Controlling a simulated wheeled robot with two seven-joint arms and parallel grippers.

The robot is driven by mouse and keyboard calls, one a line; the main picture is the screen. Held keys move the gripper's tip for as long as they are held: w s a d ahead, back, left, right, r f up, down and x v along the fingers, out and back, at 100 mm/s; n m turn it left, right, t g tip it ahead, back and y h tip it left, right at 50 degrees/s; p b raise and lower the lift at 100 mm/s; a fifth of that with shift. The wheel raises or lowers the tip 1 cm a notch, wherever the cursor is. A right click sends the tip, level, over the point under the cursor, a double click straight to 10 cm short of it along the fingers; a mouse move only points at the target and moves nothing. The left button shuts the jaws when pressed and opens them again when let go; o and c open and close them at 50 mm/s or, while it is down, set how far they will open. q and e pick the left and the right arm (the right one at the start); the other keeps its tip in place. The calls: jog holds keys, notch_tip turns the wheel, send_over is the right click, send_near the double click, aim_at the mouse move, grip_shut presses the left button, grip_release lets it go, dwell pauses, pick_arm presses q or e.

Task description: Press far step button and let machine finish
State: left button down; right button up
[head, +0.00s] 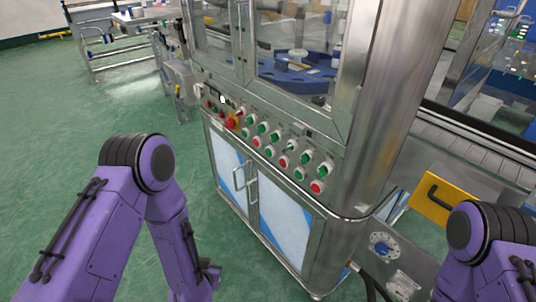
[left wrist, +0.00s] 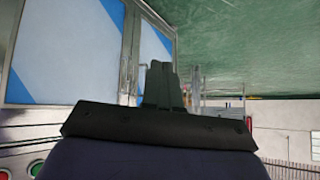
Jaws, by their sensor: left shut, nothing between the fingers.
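The crimping machine (head: 300,215) stands in the middle of the head view. Its sloped control panel (head: 275,150) carries two rows of green and red buttons. A larger red knob (head: 231,122) sits near the panel's far left end, with small buttons (head: 209,104) beyond it. I cannot tell which one is the far step button. My left gripper (left wrist: 163,85) is shut and empty in the left wrist view, apart from the buttons. Panel buttons (left wrist: 36,168) show at that view's lower left. My right gripper is out of view.
The machine's lower cabinet has blue-and-white doors (head: 283,222) with vertical handles. Clear windows above show a blue turntable (head: 295,75). A conveyor (head: 480,140) and a yellow plate (head: 443,200) lie at the right. Green floor (head: 60,120) is open at the left.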

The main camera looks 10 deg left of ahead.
aim_at(269, 152)
pick_arm(q)
jog(key=w+d+r+m+t, duration=0.1)
jog(key=w+r+m+t, duration=0.2)
jog(key=w+r, duration=0.6)
jog(key=w+d+r+m+t, duration=0.2)
jog(key=w+r+m+t, duration=0.2)
jog(key=w+r, duration=0.6)
jog(key=w+b, duration=0.1)
jog(key=w, duration=0.2)
jog(key=shift+w+d+t, duration=0.2)
jog(key=shift+d+t, duration=0.1)
jog(key=shift+t, duration=0.1)
jog(key=w+d+b, duration=0.2)
jog(key=w+d, duration=0.3)
jog(key=w, duration=0.2)
jog(key=shift+d, duration=0.2)
jog(key=shift+w+d, duration=0.25)
jog(key=shift+w, duration=0.05)
